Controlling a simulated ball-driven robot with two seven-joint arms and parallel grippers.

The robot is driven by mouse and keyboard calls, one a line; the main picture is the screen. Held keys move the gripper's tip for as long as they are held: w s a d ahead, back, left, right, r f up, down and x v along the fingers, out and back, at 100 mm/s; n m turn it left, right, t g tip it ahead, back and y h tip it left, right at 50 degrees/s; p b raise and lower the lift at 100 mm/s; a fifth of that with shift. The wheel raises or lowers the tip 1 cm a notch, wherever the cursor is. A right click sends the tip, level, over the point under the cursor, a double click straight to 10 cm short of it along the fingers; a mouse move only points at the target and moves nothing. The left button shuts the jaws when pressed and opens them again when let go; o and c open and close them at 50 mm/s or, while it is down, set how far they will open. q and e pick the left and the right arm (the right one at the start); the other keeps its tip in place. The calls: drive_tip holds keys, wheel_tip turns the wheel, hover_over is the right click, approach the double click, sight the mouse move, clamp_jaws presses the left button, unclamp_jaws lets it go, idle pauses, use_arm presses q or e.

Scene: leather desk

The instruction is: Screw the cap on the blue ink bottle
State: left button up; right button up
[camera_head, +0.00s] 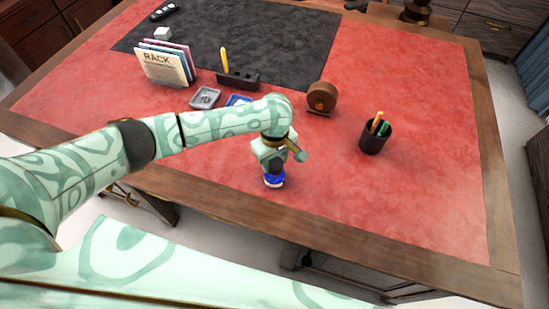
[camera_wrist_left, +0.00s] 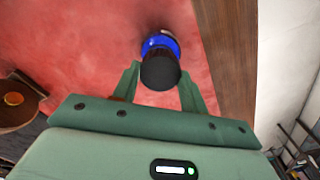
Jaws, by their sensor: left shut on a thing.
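The blue ink bottle (camera_head: 274,183) stands upright on the red desk top near the front edge, below my left gripper (camera_head: 276,164). It also shows in the left wrist view (camera_wrist_left: 157,42), just past the fingers. My left gripper, seen in the wrist view (camera_wrist_left: 160,86), is shut on the black cap (camera_wrist_left: 160,71). The cap (camera_head: 276,169) is over the top of the bottle and hides its neck. I cannot tell whether the cap is seated on the thread. My right gripper is not in view.
A black pen cup (camera_head: 373,139) and a brown round tape dispenser (camera_head: 321,97) stand right of the arm. The front right desk is clear.

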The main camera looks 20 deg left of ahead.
sight(275, 163)
use_arm(q)
drive_tip(key=shift+p, duration=0.35)
drive_tip(key=shift+f+p, duration=0.35)
drive_tip(key=shift+f, duration=0.05)
idle(1.2)
drive_tip(key=shift+f+p, duration=0.3)
drive_tip(key=shift+p, duration=0.5)
idle(1.2)
drive_tip(key=o, duration=1)
drive_tip(key=shift+r+p, duration=4)
drive_tip(key=shift+r, duration=4.1)
